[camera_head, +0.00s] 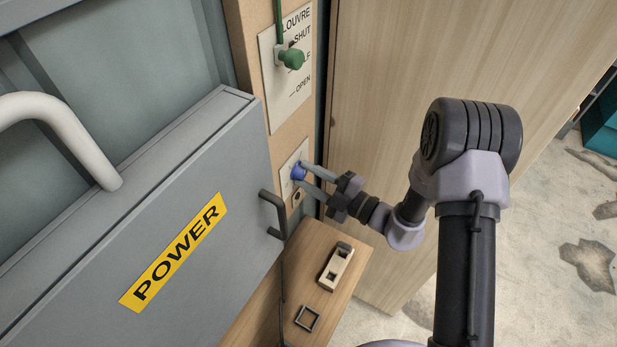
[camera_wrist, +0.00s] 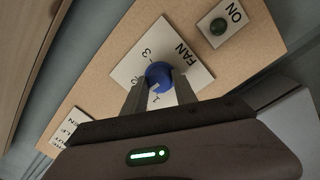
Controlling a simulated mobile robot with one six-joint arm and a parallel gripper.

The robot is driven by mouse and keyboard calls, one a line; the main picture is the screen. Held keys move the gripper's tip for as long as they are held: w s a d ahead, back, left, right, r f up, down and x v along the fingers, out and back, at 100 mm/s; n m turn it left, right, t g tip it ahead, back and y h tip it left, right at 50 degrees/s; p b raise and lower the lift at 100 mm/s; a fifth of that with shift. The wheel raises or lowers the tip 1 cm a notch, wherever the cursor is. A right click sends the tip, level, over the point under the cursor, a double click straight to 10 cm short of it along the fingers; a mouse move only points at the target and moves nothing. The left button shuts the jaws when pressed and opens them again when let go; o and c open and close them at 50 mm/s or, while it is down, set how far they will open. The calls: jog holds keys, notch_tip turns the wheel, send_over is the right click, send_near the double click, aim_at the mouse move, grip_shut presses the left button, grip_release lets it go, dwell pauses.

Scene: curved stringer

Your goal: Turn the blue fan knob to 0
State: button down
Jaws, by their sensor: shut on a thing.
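The blue fan knob (camera_head: 298,173) sits on a small white plate on the wooden post, below the louvre plate. My gripper (camera_head: 303,175) reaches it from the right, with its two fingers shut on the knob. In the wrist view the blue knob (camera_wrist: 158,75) is between the fingertips (camera_wrist: 160,84). The white fan plate (camera_wrist: 185,62) there reads FAN, with a 3 and a 1 legible. The fingers cover part of the dial, and I cannot tell which number the knob points to.
A grey POWER box (camera_head: 175,230) with a dark handle (camera_head: 272,213) stands left of the knob. Above is a green louvre knob (camera_head: 291,58). A wooden ledge (camera_head: 310,245) below holds a pale block (camera_head: 337,267) and a dark square frame (camera_head: 307,318).

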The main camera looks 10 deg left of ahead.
jog(key=n+b, duration=0.2)
jog(key=n, duration=0.3)
jog(key=shift+f+n, duration=0.1)
jog(key=shift+n, duration=0.3)
jog(key=n+b, duration=0.1)
jog(key=n, duration=0.2)
jog(key=n+b, duration=0.1)
jog(key=n, duration=0.2)
jog(key=shift+w+g+y+b, duration=0.1)
jog(key=shift+g+y+b, duration=0.2)
jog(key=shift+g+b, duration=0.1)
jog(key=n+g+b, duration=0.1)
jog(key=n+b, duration=0.2)
jog(key=n, duration=0.2)
jog(key=shift+n, duration=0.4)
jog(key=n+b, duration=0.3)
jog(key=n, duration=0.2)
jog(key=shift+n+b, duration=0.3)
jog(key=shift+b, duration=0.05)
jog(key=c, duration=1)
grip_release()
jog(key=shift+d+r, duration=0.1)
jog(key=shift+r, duration=0.1)
